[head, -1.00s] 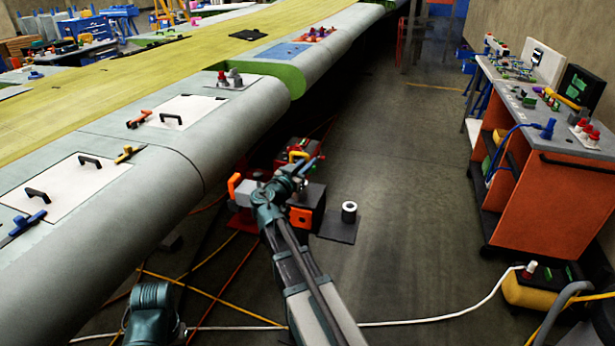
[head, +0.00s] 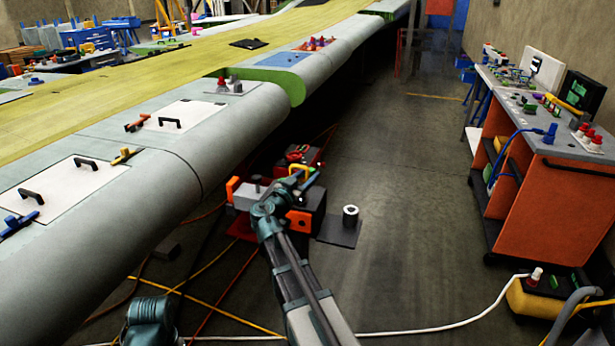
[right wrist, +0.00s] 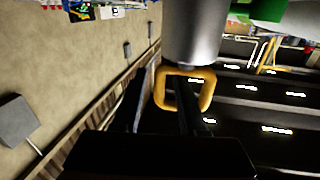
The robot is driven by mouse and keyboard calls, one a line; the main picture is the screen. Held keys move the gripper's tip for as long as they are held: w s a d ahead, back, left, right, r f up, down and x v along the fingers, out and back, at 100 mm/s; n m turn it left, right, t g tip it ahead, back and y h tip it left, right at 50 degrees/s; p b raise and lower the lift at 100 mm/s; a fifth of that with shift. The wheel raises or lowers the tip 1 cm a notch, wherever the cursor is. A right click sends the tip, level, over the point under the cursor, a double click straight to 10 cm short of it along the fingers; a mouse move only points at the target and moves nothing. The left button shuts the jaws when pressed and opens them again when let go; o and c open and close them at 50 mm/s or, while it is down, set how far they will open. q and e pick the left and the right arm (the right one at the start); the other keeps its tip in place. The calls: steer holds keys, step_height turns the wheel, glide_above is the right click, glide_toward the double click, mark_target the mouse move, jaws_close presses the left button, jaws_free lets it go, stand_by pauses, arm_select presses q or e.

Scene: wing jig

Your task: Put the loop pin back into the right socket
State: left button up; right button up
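The loop pin's yellow square loop (head: 302,169) shows at my right gripper (head: 299,181) in the head view, above a black box with an orange face. In the right wrist view, the loop (right wrist: 160,90) lies at the two dark fingers of that gripper (right wrist: 165,100), which appear shut on it. A thick grey cylinder (right wrist: 195,35) extends beyond the loop; I cannot tell for sure whether it is the pin's body. I cannot pick out the right socket; my right arm hides part of the area below. My left gripper is out of view.
The grey wing (head: 160,180) runs along the left. The black box with the orange face (head: 299,221) stands below my right gripper, beside a dark plate (head: 338,232) bearing a white ring (head: 350,214). An orange cart (head: 545,205) stands right. Open floor lies between.

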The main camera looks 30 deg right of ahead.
steer(key=shift+r+p, duration=0.5)
steer(key=shift+p, duration=0.05)
steer(key=v, duration=1.2)
steer(key=shift+f, duration=0.2)
steer(key=s+a+f+n+g+y, duration=0.25)
steer(key=s+a+f+y, duration=0.2)
steer(key=f, duration=0.25)
steer(key=s+a+f+n+g+y, duration=0.2)
steer(key=s+a+f+n+y, duration=0.15)
steer(key=a+f, duration=0.3)
steer(key=s+a+f+n+g+y, duration=0.2)
steer(key=s+a+f+n+y, duration=0.1)
steer(key=a, duration=0.5)
steer(key=s+a+f+n+g+y, duration=0.2)
steer(key=s+a+f+n+y, duration=0.1)
steer(key=s+a+f+n, duration=0.2)
steer(key=s+a+n, duration=0.2)
steer(key=s+a, duration=0.1)
steer(key=shift+s+a+n+y, duration=0.3)
steer(key=shift+s+a, duration=0.05)
steer(key=shift+g, duration=0.25)
